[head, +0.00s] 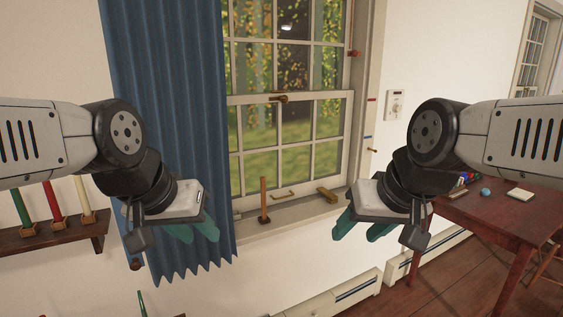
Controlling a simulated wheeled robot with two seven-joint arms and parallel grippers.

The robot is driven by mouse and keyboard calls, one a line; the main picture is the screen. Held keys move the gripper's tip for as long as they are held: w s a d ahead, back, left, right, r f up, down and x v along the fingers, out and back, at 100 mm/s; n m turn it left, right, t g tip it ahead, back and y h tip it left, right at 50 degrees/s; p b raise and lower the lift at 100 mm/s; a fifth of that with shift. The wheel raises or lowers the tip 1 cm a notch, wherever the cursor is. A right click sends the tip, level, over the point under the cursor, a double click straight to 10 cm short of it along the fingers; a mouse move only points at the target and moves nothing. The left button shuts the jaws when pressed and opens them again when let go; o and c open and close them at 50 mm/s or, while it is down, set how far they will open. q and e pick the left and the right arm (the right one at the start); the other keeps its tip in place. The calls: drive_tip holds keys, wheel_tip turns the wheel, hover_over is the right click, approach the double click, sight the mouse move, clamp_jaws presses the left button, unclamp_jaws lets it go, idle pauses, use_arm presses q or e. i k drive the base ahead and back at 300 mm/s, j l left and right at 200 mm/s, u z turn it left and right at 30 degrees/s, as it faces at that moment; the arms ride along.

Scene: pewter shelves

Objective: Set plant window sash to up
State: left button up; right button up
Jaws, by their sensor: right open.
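The plant window's lower sash (300,92) is a white frame with several panes, and its bottom rail sits down at the sill. A small handle (283,194) shows low on the sash, and a brown latch (278,98) sits on its top rail. My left gripper (194,231) is in front of the blue curtain, left of the sash. Its teal fingers show, but their gap is hard to judge. My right gripper (363,226) is open and empty, below and right of the sash. Neither gripper touches the sash.
A blue curtain (165,80) hangs over the window's left side. On the sill stand an upright wooden stick on a base (264,200) and a brown block (327,195). A wall shelf (60,237) is at left, a red-brown table (500,215) at right. A heater (340,295) runs below.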

sight(244, 202)
drive_tip(key=i+l+z, duration=0.1)
drive_tip(key=i+l, duration=0.2)
drive_tip(key=i, duration=0.2)
drive_tip(key=i+l+z, duration=0.15)
drive_tip(key=i+l, duration=0.15)
drive_tip(key=i, duration=0.25)
